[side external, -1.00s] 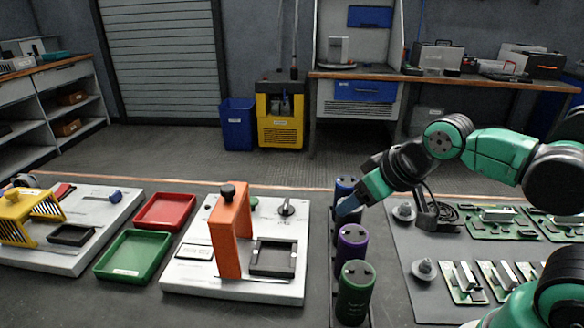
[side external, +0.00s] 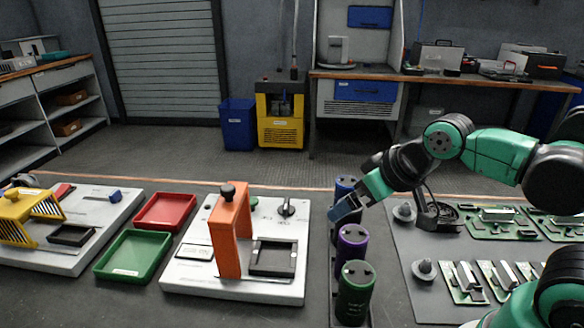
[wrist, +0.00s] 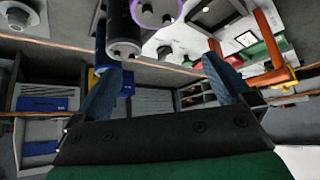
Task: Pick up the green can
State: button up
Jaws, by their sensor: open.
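The green can (side external: 356,290) stands upright at the front of a row of cans in the side view. A purple can (side external: 351,245) stands behind it, and a blue-topped can (side external: 344,186) is at the back. My gripper (side external: 340,213) is above the row near the blue-topped and purple cans, behind the green can and apart from it. In the wrist view its two blue fingers are spread with nothing held between them (wrist: 162,80). A purple-rimmed can (wrist: 155,12) and a dark can top (wrist: 124,48) show there; I cannot make out the green can.
An orange arch (side external: 232,230) stands on a white fixture left of the cans. A green tray (side external: 132,256) and a red tray (side external: 165,211) lie further left. A grey mat with circuit boards (side external: 490,222) and grey knobs (side external: 424,270) lies to the right.

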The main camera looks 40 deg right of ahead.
notch_tip(320, 180, up, 5)
jog(key=g, duration=0.7)
send_over(359, 273)
notch_tip(359, 273, down, 7)
jog(key=shift+r, duration=0.1)
jog(key=shift+f, duration=3.4)
grip_shut()
